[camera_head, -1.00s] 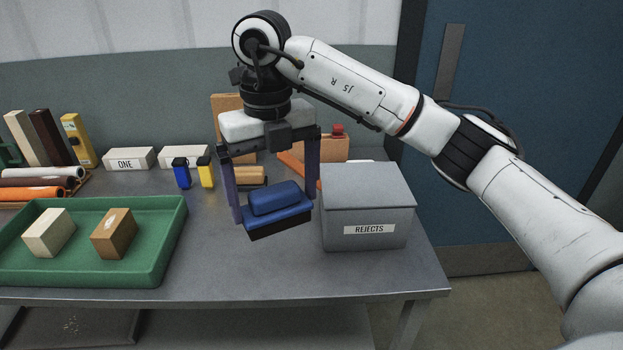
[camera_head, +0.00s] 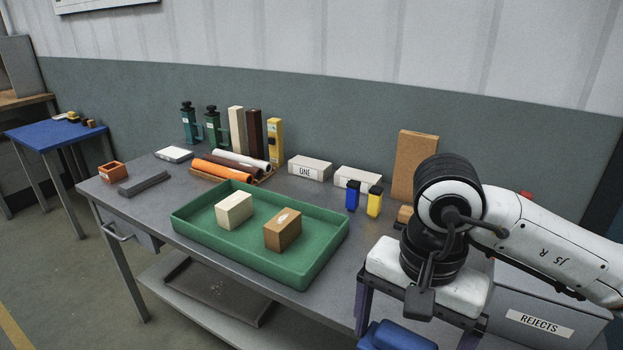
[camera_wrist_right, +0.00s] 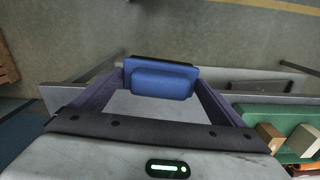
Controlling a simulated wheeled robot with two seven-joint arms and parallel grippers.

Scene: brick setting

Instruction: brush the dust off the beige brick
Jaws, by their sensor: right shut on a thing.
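The beige brick (camera_head: 234,210) lies in the green tray (camera_head: 215,248), left of a brown brick (camera_head: 283,230) with a pale mark on it. I cannot make out dust on the beige brick. My right gripper (camera_wrist_right: 160,82) is shut on a blue brush (camera_head: 400,338), held between its two long purple fingers. In the head view the brush is at the bottom edge, partly cut off, to the right of the tray and apart from both bricks. In the right wrist view the brush (camera_wrist_right: 162,85) hangs near the table's front edge. My left gripper is not in view.
The grey REJECTS box (camera_head: 540,320) stands at right, partly behind my arm. Blue and yellow small items (camera_head: 353,195) and white labelled blocks (camera_head: 310,167) stand behind the tray. The space above the tray is clear.

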